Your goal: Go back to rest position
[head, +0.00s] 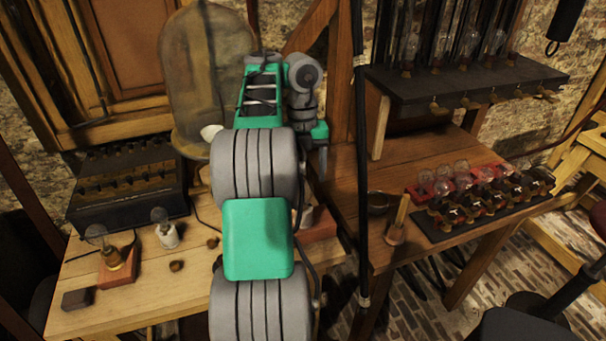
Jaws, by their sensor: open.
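My green and grey arm rises through the middle of the head view and reaches over the left wooden table (135,290). The arm hides part of that table. My gripper (318,160) shows only in small part, beside and behind the grey arm link. It is open, and I see nothing held in it. Its fingertips are hard to make out.
A glass bell jar (200,75) stands just behind the arm. A black box (130,185) and small bulbs on bases (118,260) are left. The right table (350,195) bears a tray of bulbs (470,220) below a dark shelf (470,85). A dark upright pole (360,130) stands close right.

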